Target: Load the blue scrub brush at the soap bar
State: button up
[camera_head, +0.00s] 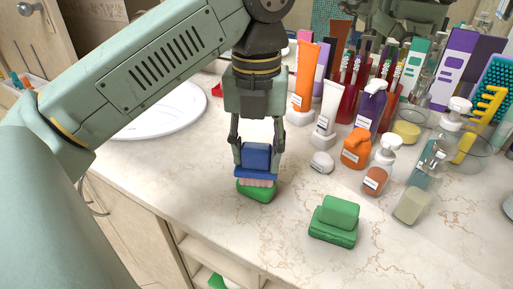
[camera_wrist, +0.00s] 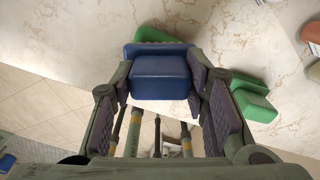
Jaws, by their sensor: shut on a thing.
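My gripper (camera_head: 257,158) points straight down near the counter's front edge and is shut on the blue scrub brush (camera_head: 257,156). Its fingers press on either side of the brush's raised blue grip, which also shows in the wrist view (camera_wrist: 160,78). The brush is level, with its pale pinkish bristles facing down. A green bar, seemingly the soap bar (camera_head: 257,193), lies on the counter directly under the bristles. The bristles appear to meet its top, but I cannot tell whether they touch. In the wrist view the blue brush hides most of the green bar (camera_wrist: 155,34).
A green two-tiered block (camera_head: 335,220), shaped like the brush, lies to the right. A white basin (camera_head: 165,112) is at the left. The counter between the two green things is clear.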

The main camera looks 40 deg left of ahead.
jog(key=shift+r+p, duration=2.45)
jog(key=shift+r, duration=1.05)
jog(key=shift+s+f, duration=0.1)
